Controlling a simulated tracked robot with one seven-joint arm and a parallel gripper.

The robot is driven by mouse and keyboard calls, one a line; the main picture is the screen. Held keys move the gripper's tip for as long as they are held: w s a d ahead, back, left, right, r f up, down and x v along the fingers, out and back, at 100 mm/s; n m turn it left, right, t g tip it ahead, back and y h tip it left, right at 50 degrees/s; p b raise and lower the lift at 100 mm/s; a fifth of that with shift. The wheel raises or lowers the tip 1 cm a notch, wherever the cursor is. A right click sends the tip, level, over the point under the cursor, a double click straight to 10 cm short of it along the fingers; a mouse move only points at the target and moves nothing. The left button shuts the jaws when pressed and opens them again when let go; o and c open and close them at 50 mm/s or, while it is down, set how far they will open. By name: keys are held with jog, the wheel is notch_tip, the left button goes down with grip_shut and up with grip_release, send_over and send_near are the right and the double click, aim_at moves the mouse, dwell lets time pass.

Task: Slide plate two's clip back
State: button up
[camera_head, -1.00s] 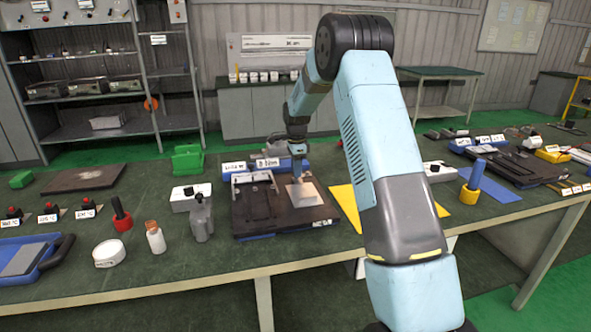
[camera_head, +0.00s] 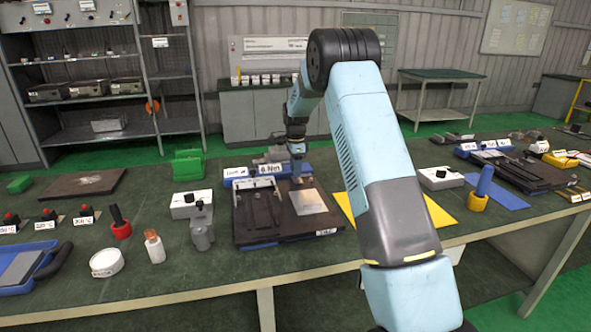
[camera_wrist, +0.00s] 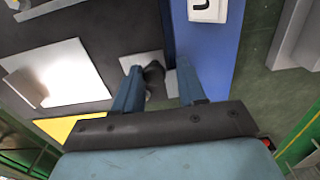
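A silver square plate (camera_head: 309,201) lies on the right part of a black fixture board (camera_head: 275,232); it also shows at the left of the wrist view (camera_wrist: 62,75). My gripper (camera_head: 297,182) points down at the plate's rear edge. In the wrist view my gripper's two fingers (camera_wrist: 158,82) are apart. A small dark piece (camera_wrist: 153,72), perhaps the clip, shows between them, nearer the left finger, with pale patches beside it. I cannot tell whether a finger touches it. In the head view that piece is too small to make out.
A blue block with labels (camera_head: 236,174) stands behind the board. A grey metal stand (camera_head: 202,232) and a white tub (camera_head: 106,262) are to its left. A yellow sheet (camera_head: 350,207) lies right of the board, partly behind my arm. The dark slab (camera_head: 82,183) is bare.

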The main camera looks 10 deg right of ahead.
jog(key=shift+o, duration=0.8)
jog(key=shift+r, duration=0.15)
notch_tip(320, 180, up, 13)
jog(key=shift+r, duration=0.2)
jog(key=shift+s+r, duration=0.1)
jog(key=s+r+n+t, duration=0.1)
jog(key=s+r+n, duration=0.3)
jog(key=s+r, duration=0.6)
jog(key=s+r+n+t, duration=0.2)
jog(key=s+r+n, duration=0.25)
jog(key=s, duration=0.95)
jog(key=s+f+n+t, duration=0.1)
jog(key=s+n, duration=0.3)
jog(key=s, duration=0.9)
jog(key=s+f+n+t, duration=0.1)
jog(key=s+f+n, duration=0.2)
jog(key=s, duration=1.1)
jog(key=shift+s+f+n+t, duration=0.15)
jog(key=shift+s+n+t, duration=0.15)
jog(key=shift+n, duration=0.95)
